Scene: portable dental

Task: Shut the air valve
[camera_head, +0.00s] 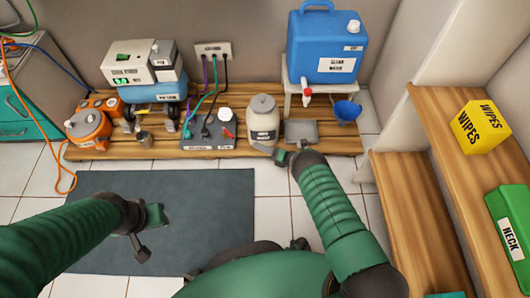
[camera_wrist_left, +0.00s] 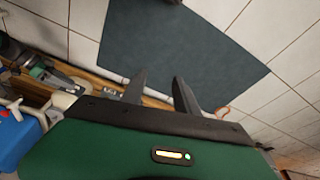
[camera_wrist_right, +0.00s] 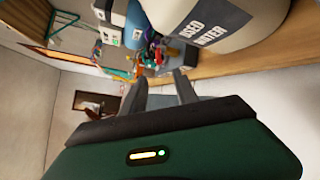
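The air valve cannot be told for sure. My right gripper (camera_head: 284,157) is at the platform's front edge, to the right of the box and just in front of the white used water jug (camera_head: 263,125). Its fingers are apart and empty in the right wrist view (camera_wrist_right: 160,88), where the jug (camera_wrist_right: 215,25) looms close. My left gripper (camera_head: 146,228) is over the dark mat, open and empty in the left wrist view (camera_wrist_left: 157,88).
The blue clear water tank (camera_head: 325,60) stands on a white stand, with a blue cup (camera_head: 347,110) beside it. Wooden steps (camera_head: 415,190) rise at right. The mat (camera_head: 200,190) is clear.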

